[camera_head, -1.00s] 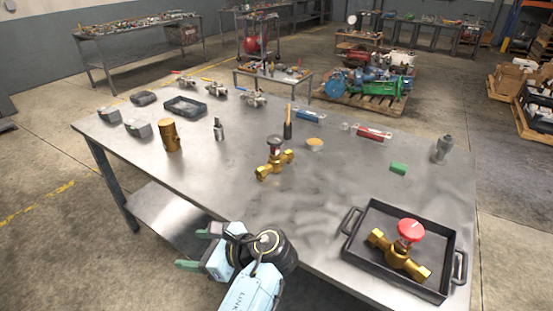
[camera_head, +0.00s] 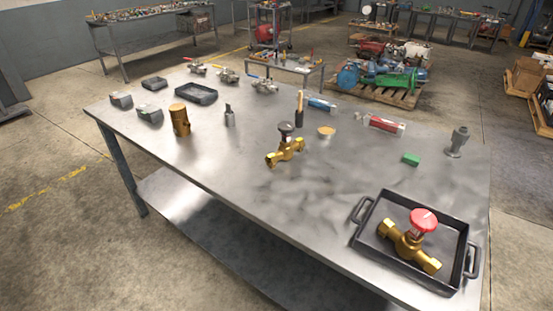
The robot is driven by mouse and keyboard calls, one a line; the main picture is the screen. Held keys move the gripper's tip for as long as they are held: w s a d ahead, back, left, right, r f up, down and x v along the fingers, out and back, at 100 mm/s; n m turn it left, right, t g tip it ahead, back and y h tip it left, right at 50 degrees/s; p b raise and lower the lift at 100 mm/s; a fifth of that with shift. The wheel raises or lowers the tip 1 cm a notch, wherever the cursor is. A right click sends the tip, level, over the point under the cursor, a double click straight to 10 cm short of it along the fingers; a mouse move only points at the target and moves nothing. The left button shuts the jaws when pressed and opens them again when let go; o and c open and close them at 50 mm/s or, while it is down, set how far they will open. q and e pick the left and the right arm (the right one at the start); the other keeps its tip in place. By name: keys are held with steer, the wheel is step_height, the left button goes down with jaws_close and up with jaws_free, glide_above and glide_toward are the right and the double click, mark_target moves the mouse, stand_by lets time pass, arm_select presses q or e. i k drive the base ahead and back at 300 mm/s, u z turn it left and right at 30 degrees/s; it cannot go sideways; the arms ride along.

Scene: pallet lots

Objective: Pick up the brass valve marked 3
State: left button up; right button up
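Two brass valves are on the metal table (camera_head: 240,185). One brass valve with a black handwheel (camera_head: 286,149) lies on the bare tabletop near the middle. The other brass valve with a red handwheel (camera_head: 412,242) lies in a black tray with two handles (camera_head: 365,240) at the near right corner. I cannot read a number on either valve. Neither of my grippers is in view now.
Steel valves (camera_head: 264,86) line the back edge. A green block (camera_head: 411,159) and a grey fitting (camera_head: 457,142) stand at right. The front middle is clear.

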mark_target(286, 150)
steer(key=u, duration=1.6)
steer(key=i, duration=1.15)
steer(key=z, duration=3.2)
